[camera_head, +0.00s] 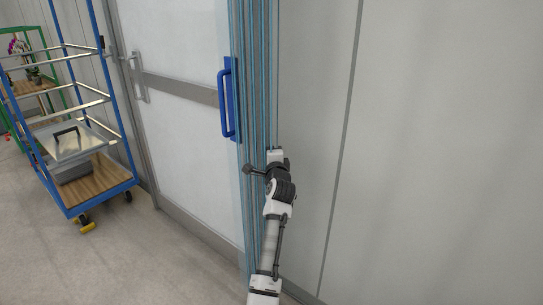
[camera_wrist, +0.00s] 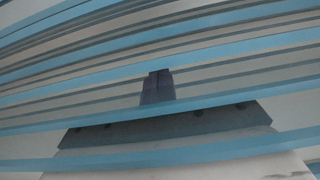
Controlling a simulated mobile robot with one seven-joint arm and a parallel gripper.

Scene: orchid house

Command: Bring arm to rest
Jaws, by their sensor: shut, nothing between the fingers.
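My arm (camera_head: 270,240) reaches up from the bottom of the head view, in front of a bundle of translucent blue strips (camera_head: 257,60). Its far end is by the lower part of the strips, below and right of a blue door handle (camera_head: 227,103). The fingers are too small there to tell apart. In the wrist view, my gripper (camera_wrist: 158,76) is shut and empty, its dark fingers together. Blue and grey bands of the strips (camera_wrist: 215,30) fill the view around it, and some pass across the gripper's body. I cannot tell whether they touch it.
A white door (camera_head: 185,120) stands left of the strips, and a plain grey wall (camera_head: 440,150) is to the right. A blue trolley (camera_head: 131,184) with a grey case (camera_head: 72,140) stands at the left, with a green rack behind it. The floor (camera_head: 150,265) before the door is clear.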

